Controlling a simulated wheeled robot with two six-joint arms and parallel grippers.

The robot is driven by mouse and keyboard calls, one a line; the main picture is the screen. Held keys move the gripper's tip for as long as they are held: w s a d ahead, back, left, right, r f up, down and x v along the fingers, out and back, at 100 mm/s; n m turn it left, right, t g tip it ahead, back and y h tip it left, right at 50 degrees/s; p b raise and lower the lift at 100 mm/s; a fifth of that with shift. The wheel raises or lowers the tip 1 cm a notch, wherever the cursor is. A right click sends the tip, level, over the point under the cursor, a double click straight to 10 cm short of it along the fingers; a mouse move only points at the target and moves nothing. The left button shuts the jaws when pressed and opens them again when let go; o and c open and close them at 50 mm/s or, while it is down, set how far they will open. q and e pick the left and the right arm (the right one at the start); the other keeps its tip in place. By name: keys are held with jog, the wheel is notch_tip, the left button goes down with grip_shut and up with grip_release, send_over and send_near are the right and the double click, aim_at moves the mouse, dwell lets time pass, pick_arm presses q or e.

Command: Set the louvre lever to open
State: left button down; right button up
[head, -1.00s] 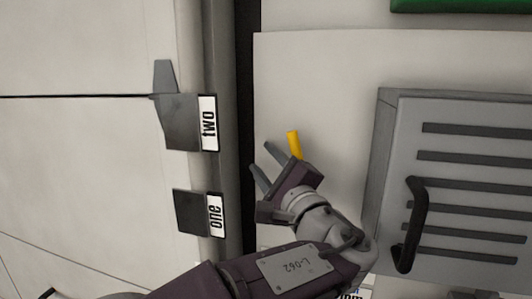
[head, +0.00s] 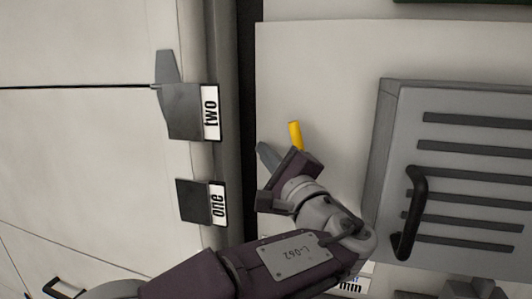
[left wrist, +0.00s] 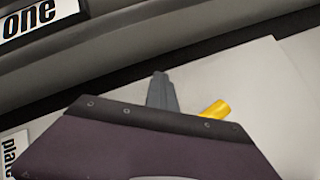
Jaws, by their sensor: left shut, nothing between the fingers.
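A short yellow bar (head: 295,135), which may be the louvre lever's grip, stands out against the pale panel. My left gripper (head: 266,153) is shut and empty, its fingers just left of the yellow bar. The gripper's body hides the bar's lower end. In the left wrist view the shut fingers (left wrist: 161,92) point up the picture, and the yellow bar (left wrist: 215,108) shows to their right, apart from them. I cannot tell the lever's setting. The grey louvred box (head: 470,165), with dark slots and a black handle (head: 412,212), is to the right. My right gripper is not in view.
Dark holders labelled "two" (head: 190,112) and "one" (head: 193,202) stick out from a rounded post on the left. The pale panel (head: 320,70) above the gripper is clear. A partly hidden label (head: 350,286) shows near the bottom.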

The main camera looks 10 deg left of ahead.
pick_arm(q)
jog(key=shift+w, duration=0.1)
dwell(0.4)
dwell(0.3)
jog(key=c, duration=1.3)
grip_release()
jog(key=shift+d, duration=0.1)
jog(key=b+v, duration=0.4)
jog(key=v, duration=0.5)
jog(key=shift+b, duration=0.3)
